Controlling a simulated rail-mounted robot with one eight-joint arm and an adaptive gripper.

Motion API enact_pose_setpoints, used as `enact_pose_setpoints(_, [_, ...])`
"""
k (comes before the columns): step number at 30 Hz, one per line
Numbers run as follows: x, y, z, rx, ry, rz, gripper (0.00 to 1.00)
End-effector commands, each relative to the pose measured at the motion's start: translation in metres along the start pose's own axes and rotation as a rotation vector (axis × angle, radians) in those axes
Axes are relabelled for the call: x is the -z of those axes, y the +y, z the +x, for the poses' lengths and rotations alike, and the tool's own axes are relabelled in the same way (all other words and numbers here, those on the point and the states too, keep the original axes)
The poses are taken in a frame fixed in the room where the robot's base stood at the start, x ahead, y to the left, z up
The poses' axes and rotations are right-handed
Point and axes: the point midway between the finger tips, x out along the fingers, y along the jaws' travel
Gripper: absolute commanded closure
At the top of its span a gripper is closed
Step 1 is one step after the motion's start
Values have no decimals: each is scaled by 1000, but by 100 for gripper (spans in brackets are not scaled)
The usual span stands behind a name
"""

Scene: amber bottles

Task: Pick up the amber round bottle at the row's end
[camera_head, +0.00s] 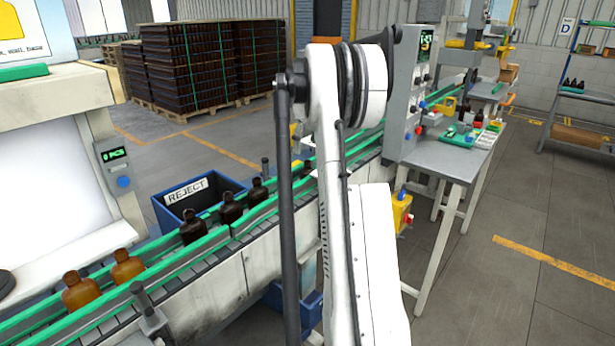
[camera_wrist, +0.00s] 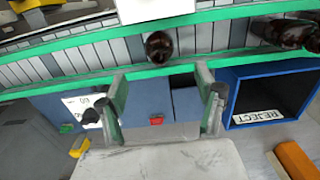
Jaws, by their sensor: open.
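Bottles stand in a row between the green rails of the conveyor. In the head view, two lighter amber bottles (camera_head: 127,266) are at the lower left. Several darker bottles (camera_head: 230,207) follow up the belt, and the farthest one (camera_head: 307,170) stands beside my arm, partly hidden. In the wrist view, a single dark round bottle (camera_wrist: 158,47) stands apart from the others (camera_wrist: 283,31) at the upper right. My gripper (camera_wrist: 161,78) is open and empty, with its fingers spread below that single bottle in the picture, not touching it. My arm hides the gripper in the head view.
A blue REJECT bin (camera_head: 185,205) stands behind the conveyor; it also shows in the wrist view (camera_wrist: 232,100). Green guide rails (camera_head: 195,247) flank the row. A grey side table (camera_head: 440,160) with small items is at the right, with open floor beside it.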

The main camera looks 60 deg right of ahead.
Motion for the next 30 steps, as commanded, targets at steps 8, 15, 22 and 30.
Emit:
enact_pose_setpoints(8, [0, 0, 47, 0, 0, 0, 33])
enact_pose_setpoints(15, [0, 0, 62, -1, 1, 0, 33])
enact_pose_setpoints(22, [-4, 0, 91, -1, 1, 1, 33])
enact_pose_setpoints(30, [-4, 0, 111, -1, 1, 0, 33])
